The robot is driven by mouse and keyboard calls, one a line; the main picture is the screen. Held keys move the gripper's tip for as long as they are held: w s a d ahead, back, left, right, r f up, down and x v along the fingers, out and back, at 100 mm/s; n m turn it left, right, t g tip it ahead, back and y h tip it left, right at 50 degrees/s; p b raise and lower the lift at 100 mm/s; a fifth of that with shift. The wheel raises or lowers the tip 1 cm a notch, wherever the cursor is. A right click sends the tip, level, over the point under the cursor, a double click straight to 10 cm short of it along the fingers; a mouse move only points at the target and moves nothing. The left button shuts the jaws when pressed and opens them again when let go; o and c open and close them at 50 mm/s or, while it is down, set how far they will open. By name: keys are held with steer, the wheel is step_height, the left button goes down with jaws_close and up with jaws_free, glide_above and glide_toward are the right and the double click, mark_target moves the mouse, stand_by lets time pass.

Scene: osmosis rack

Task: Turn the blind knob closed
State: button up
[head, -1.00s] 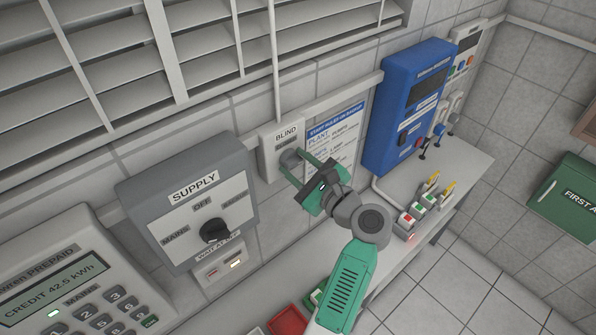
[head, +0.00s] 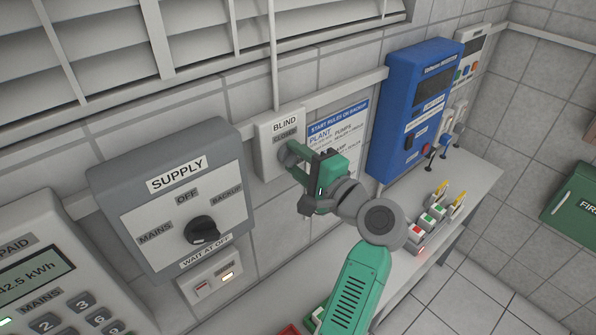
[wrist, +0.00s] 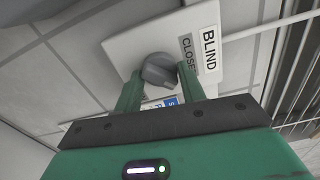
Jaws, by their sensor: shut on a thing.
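The blind knob is a grey round knob on a white wall plate (head: 267,150) labelled BLIND, with a smaller label that reads like CLOSED. In the wrist view the knob (wrist: 158,70) sits between the two green fingers. My gripper (head: 290,154) is shut on the knob, and its fingers hide most of it in the head view. In the wrist view the gripper (wrist: 160,85) is rolled relative to the plate, with the BLIND label reading sideways at right. The slatted blind (head: 90,50) hangs above, its slats looking tilted with little gap between them.
A grey SUPPLY box (head: 170,200) with a black knob is to the left of the plate. A rules sheet (head: 338,125) and a blue unit (head: 415,100) are to the right. A shelf (head: 465,165) below carries several small switches.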

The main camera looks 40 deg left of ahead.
steer(key=n+b, duration=0.4)
steer(key=shift+f+n, duration=0.25)
steer(key=shift+n, duration=0.05)
steer(key=n+b, duration=0.4)
steer(key=shift+r, duration=0.2)
steer(key=shift+r+n, duration=0.1)
steer(key=shift+n, duration=0.2)
steer(key=o, duration=1)
steer(key=d, duration=0.5)
steer(key=s+d, duration=0.1)
steer(key=d, duration=0.1)
steer(key=shift+d, duration=0.4)
steer(key=shift+d, duration=0.1)
